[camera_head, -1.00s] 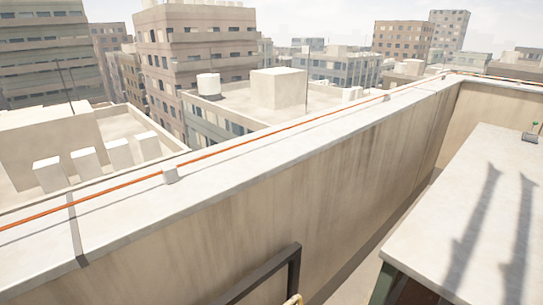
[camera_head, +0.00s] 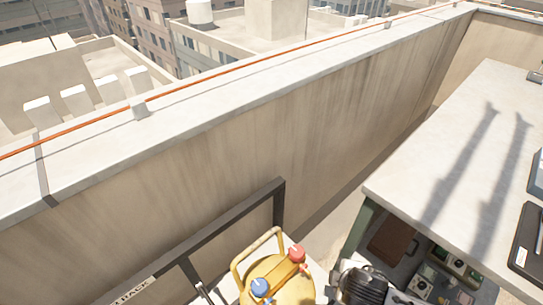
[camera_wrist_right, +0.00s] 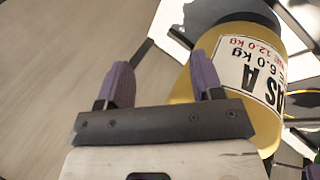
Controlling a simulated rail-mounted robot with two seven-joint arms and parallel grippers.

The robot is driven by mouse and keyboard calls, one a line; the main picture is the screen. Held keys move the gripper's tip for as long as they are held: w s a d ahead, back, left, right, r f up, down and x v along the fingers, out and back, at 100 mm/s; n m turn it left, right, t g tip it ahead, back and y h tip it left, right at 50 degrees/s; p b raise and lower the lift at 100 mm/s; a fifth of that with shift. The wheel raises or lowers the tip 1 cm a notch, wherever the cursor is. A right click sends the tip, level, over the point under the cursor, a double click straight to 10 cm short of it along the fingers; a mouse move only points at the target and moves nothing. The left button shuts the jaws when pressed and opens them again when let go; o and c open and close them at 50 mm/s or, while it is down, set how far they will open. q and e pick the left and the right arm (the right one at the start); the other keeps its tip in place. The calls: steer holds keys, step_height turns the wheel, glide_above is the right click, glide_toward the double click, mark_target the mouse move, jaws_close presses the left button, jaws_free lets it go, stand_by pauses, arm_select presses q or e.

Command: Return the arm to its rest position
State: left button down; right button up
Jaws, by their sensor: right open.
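My right gripper (camera_wrist_right: 163,82) shows in the right wrist view, with its two purple fingertips spread apart and nothing between them. A yellow cylinder (camera_wrist_right: 268,122) with a white label in upside-down print is beyond the right fingertip; the picture does not show whether they touch. In the head view a yellow cylinder (camera_head: 285,292) with a blue knob, a red knob and a carrying handle stands at the bottom edge, partly cut off. Neither gripper shows in the head view.
A dark frame (camera_head: 225,225) stands beside the parapet wall (camera_head: 330,120). A pale worktop (camera_head: 450,170) with two long shadows is on the right, with a dark tablet-like item (camera_head: 528,245) at its edge. A grey machine (camera_head: 365,285) sits right of the cylinder. Several items lie under the worktop.

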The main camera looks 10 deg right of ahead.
step_height(320, 180, up, 12)
steer(key=s+a+r+m+t+y+p, duration=0.1)
steer(key=s+a+m+t+p, duration=0.1)
steer(key=m+t+p, duration=0.4)
steer(key=s+d+f+m+g+p, duration=0.1)
steer(key=s+f+m+g+p, duration=0.25)
steer(key=s, duration=0.65)
steer(key=s+d+f+m+g+p, duration=0.1)
steer(key=s+f+m+g+p, duration=0.3)
steer(key=s, duration=0.6)
step_height(320, 180, up, 36)
steer(key=n+p, duration=0.1)
steer(key=p, duration=3.4)
steer(key=shift+s+a+r+g, duration=0.2)
steer(key=shift+a+g, duration=0.05)
steer(key=shift+g, duration=0.2)
